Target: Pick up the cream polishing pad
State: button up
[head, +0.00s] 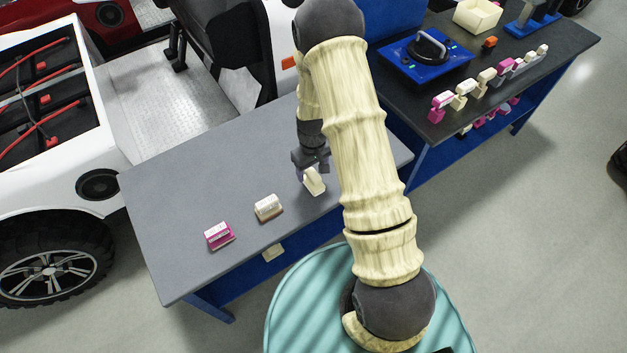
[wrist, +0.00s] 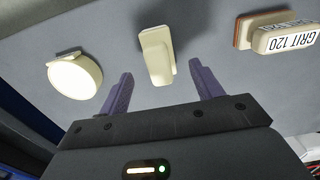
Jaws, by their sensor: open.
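A round cream pad (wrist: 75,76) with a small tab on its rim lies on the grey bench at the left of the wrist view; it looks like the polishing pad. In the head view I cannot see it, and my arm covers part of the bench. A cream oblong piece (wrist: 158,56) lies in the middle of the wrist view, and also shows below my gripper in the head view (head: 314,182). My gripper (wrist: 161,72) is open and empty. Its fingers point toward the oblong piece, with the round pad outside them to the left.
A cream GRIT 120 block (wrist: 285,32) with an orange-brown base lies at the right; it also shows in the head view (head: 268,207). A pink block (head: 219,235) lies farther left on the grey bench (head: 190,180). A dark bench (head: 440,145) with several blocks adjoins behind.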

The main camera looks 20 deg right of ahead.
aim_at(313, 174)
notch_tip(313, 174, down, 4)
jog(key=shift+s+r+p, duration=0.1)
jog(key=shift+s+p, duration=0.05)
jog(key=shift+p, duration=0.5)
jog(key=shift+f, duration=0.45)
jog(key=shift+d, duration=0.15)
jog(key=shift+c, duration=0.3)
jog(key=c, duration=1.1)
jog(key=shift+r, duration=0.15)
jog(key=shift+c, duration=0.2)
notch_tip(313, 174, up, 10)
jog(key=shift+f+b, duration=0.1)
jog(key=shift+b, duration=0.75)
